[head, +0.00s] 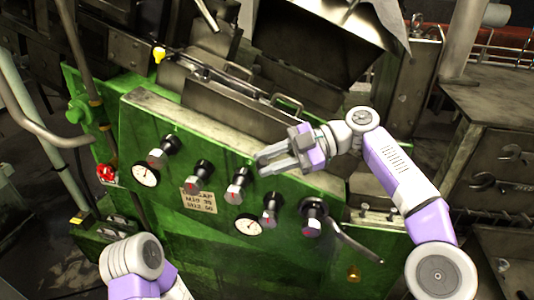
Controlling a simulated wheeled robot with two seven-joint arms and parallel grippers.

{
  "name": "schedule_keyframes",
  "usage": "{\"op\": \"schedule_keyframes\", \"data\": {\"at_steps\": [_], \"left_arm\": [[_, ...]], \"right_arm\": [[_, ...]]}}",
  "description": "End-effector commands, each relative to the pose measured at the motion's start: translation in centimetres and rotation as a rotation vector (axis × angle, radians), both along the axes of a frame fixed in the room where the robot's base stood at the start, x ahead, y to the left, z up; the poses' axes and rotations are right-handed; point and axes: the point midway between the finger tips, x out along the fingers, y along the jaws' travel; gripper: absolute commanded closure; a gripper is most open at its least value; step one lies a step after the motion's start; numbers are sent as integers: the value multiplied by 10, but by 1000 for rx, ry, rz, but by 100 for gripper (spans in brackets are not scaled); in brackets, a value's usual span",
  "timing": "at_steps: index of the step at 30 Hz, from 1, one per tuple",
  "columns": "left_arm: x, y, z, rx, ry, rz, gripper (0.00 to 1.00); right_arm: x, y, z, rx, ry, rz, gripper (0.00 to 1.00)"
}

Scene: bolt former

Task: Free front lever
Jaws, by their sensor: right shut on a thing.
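The green machine front (180,230) fills the middle of the head view. A dark lever (350,238) juts from the rightmost round knob (313,212) and slopes down to the right. My right gripper (262,164) is in front of the panel's upper edge, above and left of that lever and apart from it. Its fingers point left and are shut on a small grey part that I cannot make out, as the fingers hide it. My left arm shows at the bottom left, but its gripper is out of view.
Several black knobs (201,173) and two white dials (145,175) stick out along the panel. A red valve wheel (106,173) is at its left. A grey workbench (495,105) with wrenches stands at the right. A metal hopper (315,40) hangs above.

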Motion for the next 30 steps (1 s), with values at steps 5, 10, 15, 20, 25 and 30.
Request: {"op": "schedule_keyframes", "data": {"at_steps": [5, 10, 15, 20, 25, 30], "left_arm": [[0, 0, 2, 0, 0, 0, 57], [0, 0, 2, 0, 0, 0, 57], [0, 0, 2, 0, 0, 0, 57], [0, 0, 2, 0, 0, 0, 57], [0, 0, 2, 0, 0, 0, 57], [0, 0, 4, 0, 0, 0, 57]], "right_arm": [[0, -1, 1, 3, -8, 16, 100], [0, -1, 0, 2, -9, 17, 100], [0, -1, 0, 2, -9, 17, 100], [0, -1, 0, 1, -8, 17, 48], [0, -1, 0, 1, -7, 17, 47], [0, -1, 4, 0, -8, 16, 47]]}}
